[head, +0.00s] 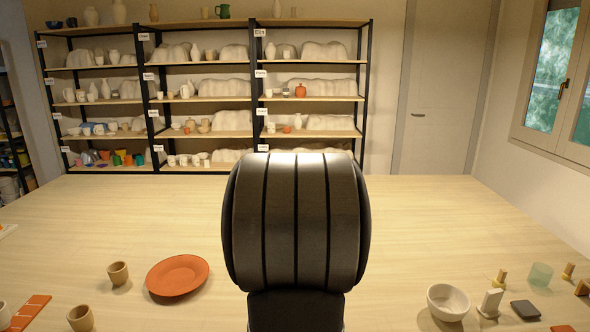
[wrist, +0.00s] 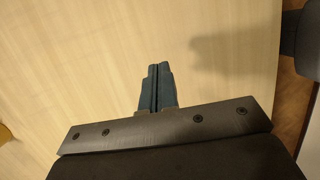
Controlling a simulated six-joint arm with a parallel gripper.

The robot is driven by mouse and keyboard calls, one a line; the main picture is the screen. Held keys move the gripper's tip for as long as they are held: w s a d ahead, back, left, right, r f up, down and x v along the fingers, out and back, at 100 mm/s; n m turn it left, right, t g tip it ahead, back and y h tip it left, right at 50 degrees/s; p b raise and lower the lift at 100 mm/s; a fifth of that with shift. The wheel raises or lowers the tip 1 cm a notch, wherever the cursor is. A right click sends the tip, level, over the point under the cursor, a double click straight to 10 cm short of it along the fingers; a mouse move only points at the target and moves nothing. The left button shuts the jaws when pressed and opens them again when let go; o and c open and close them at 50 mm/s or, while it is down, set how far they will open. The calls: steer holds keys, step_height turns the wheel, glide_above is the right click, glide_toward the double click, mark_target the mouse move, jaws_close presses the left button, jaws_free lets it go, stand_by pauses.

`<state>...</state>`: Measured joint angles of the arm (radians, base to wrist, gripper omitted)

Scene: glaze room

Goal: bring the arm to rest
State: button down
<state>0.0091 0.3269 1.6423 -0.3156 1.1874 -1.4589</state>
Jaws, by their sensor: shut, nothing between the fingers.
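My gripper (wrist: 158,68) shows in the wrist view with its two dark blue fingers together and nothing between them. It is over bare pale wooden table (wrist: 90,60), and a shadow falls on the wood to its right. In the head view a large dark ribbed part of my own arm stands in the middle and blocks the view behind it. My gripper cannot be seen in the head view.
An orange plate (head: 177,275) and brown cups (head: 118,273) (head: 80,318) stand at the table's front left. A white bowl (head: 448,302), a greenish glass (head: 540,275) and a dark block (head: 525,310) are at the front right. Shelves (head: 205,98) of pottery stand behind. The table's far part is clear.

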steer(key=a, duration=0.1)
steer(key=a+r, duration=0.1)
steer(key=a, duration=0.1)
steer(key=shift+w+a+r+m+y, duration=0.2)
steer(key=shift+w+m+y, duration=0.1)
steer(key=shift+m, duration=0.1)
